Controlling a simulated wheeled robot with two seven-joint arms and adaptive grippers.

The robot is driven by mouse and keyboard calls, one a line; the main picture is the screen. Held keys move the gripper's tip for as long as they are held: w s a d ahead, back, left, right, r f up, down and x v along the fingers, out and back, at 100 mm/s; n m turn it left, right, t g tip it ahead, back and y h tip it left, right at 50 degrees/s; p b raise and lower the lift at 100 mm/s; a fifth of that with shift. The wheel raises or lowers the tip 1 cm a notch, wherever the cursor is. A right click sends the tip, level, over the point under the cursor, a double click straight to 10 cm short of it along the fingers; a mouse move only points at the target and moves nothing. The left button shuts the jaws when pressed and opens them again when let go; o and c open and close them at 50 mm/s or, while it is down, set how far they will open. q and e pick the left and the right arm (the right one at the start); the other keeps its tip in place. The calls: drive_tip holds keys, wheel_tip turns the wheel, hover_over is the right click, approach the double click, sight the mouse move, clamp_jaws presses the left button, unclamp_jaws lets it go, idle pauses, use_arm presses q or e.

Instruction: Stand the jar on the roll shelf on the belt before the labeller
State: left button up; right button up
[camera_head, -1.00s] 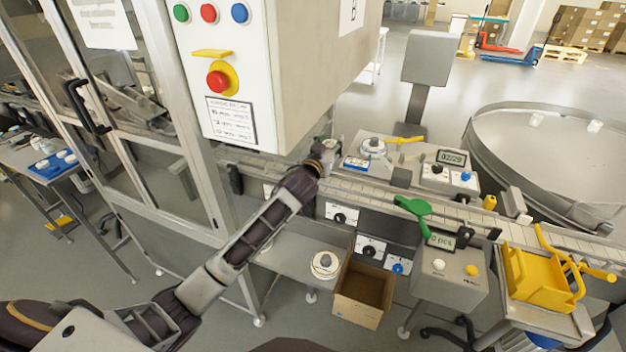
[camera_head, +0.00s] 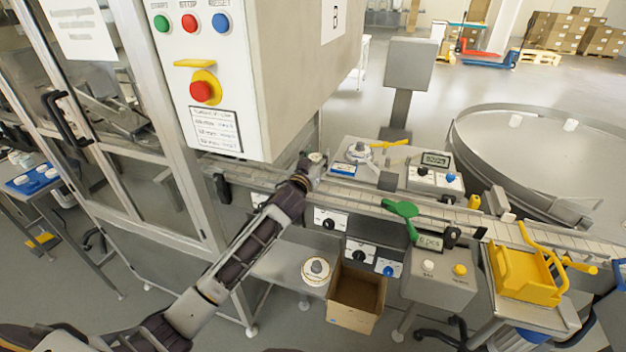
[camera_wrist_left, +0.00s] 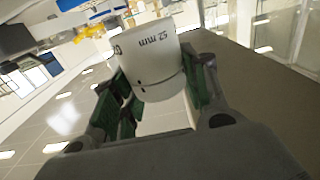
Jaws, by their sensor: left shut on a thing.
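The jar (camera_wrist_left: 155,65) is a white cylinder marked "52 mm", its print upside down in the left wrist view. My left gripper (camera_wrist_left: 155,92) is shut on it, with green-lined fingers on both sides. In the head view the jar (camera_head: 316,158) shows small and pale at the tip of my left gripper (camera_head: 311,168), by the near edge of the belt (camera_head: 372,197), beside the big cabinet. I cannot tell whether the jar touches the belt. The roll shelf (camera_head: 280,266) is below, with a white roll (camera_head: 316,271) on it. My right gripper is not in view.
A device with a reel (camera_head: 358,153) stands behind the belt. The cabinet (camera_head: 285,80) overhangs the belt on the left. A green scoop-like thing (camera_head: 402,209), a grey box with a display (camera_head: 440,275) and a yellow bin (camera_head: 522,275) are to the right. An open carton (camera_head: 355,300) stands below.

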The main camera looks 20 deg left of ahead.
use_arm(q)
wheel_tip(320, 180, down, 3)
drive_tip(key=shift+f, duration=0.3)
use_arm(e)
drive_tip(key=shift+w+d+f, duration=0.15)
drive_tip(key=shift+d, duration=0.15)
use_arm(q)
drive_tip(key=shift+f+b, duration=0.4)
drive_tip(key=shift+f, duration=1.5)
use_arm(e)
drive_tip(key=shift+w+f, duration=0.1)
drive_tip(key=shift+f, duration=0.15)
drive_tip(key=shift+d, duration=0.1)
use_arm(q)
drive_tip(key=shift+f, duration=0.25)
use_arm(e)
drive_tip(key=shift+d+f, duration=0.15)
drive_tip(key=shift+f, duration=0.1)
